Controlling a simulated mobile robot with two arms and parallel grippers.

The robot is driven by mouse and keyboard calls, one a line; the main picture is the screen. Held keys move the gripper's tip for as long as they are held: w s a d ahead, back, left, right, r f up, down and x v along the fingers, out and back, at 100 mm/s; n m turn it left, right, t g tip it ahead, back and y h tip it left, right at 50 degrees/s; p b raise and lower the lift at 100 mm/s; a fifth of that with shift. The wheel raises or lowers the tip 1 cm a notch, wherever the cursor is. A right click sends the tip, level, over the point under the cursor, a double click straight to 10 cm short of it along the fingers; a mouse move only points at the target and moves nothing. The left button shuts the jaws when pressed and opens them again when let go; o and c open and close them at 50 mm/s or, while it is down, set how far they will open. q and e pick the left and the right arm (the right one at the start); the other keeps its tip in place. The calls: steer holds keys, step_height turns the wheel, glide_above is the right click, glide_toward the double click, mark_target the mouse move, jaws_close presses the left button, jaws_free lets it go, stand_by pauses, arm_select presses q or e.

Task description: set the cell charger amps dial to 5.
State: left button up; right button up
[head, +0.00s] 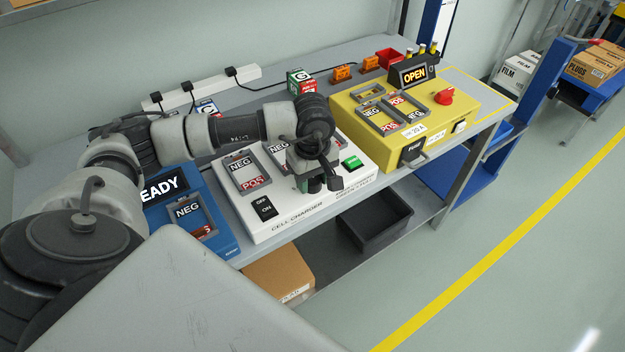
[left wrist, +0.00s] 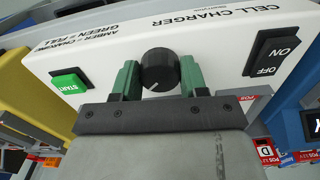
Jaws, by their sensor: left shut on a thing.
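The cell charger (head: 297,221) is a white box on the bench, with NEG/POS bays, a black ON/OFF switch (head: 264,208) and a green START button (head: 351,162). Its front panel (left wrist: 215,40) fills the left wrist view. The black round amps dial (left wrist: 160,70) sits there with a small pale pointer mark towards the lower left of the picture. No scale numbers are readable. My left gripper (head: 314,183) is at the charger's front, its green fingers (left wrist: 160,80) on either side of the dial, shut on it. It hides the dial in the head view. My right gripper is not in view.
A yellow box (head: 345,115) with a red knob (head: 444,97) and an OPEN display stands right of the charger. A blue box (head: 222,238) stands left. A white power strip (head: 205,87) lies behind. A dark bin (head: 375,226) sits on the shelf below.

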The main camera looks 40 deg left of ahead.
mark_target(313, 179)
arm_select(q)
steer(key=n+b, duration=0.3)
steer(key=n, duration=0.2)
steer(key=shift+f+n, duration=0.1)
steer(key=shift+n, duration=0.2)
steer(key=n+b, duration=0.2)
steer(key=n, duration=0.3)
steer(key=shift+w, duration=0.1)
steer(key=n+b, duration=0.1)
steer(key=n, duration=0.4)
steer(key=shift+n+b, duration=0.3)
steer(key=shift+n, duration=0.1)
steer(key=n, duration=0.5)
steer(key=shift+r+b, duration=0.2)
steer(key=shift+b, duration=0.1)
steer(key=shift+n, duration=0.4)
steer(key=o, duration=0.9)
step_height(313, 179, up, 11)
steer(key=shift+f, duration=0.15)
